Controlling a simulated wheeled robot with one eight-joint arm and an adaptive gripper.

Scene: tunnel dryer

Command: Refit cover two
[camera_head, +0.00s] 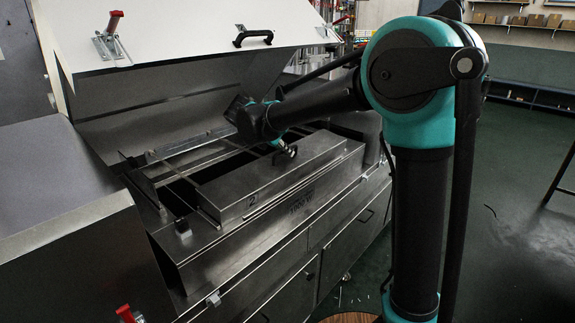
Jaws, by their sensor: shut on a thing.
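Cover two (235,192) is a long grey metal lid with a "2" on its front face. It lies over or just above the front part of the dryer's open top, roughly in line with the front wall; I cannot tell if it is fully seated. My gripper (289,152) is at the handle on the cover's top and is shut on it. The fingers are small and partly hidden by the arm's wrist. The dryer's frame (146,188) shows around the cover, with dark openings at its left end and behind it.
A large raised white hood (190,32) with a black handle (253,36) and a red toggle clamp (110,35) stands open behind. A metal housing (60,190) is at the left. Drawers and doors (340,245) line the dryer's front. Open floor (505,240) lies at the right.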

